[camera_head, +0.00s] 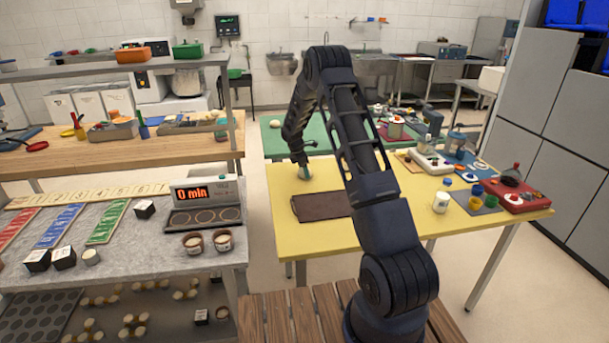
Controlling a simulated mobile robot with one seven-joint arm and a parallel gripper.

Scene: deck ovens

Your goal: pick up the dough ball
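My gripper (304,170) points down just above the far left part of the yellow table (320,240). A small pale shape shows at its fingertips, too small to tell whether it is a dough ball or part of the gripper. I cannot tell whether the fingers are open or shut. A cream, rounded thing that looks like a dough ball (275,123) sits on the green table (262,140) behind, up and left of my gripper and apart from it.
A brown mat (322,206) lies in front of my gripper. A white jar (441,202), coloured cups and a red tray (516,202) crowd the table's right side. A counter with a "0 min" timer (192,193) stands left. The yellow table's front middle is clear.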

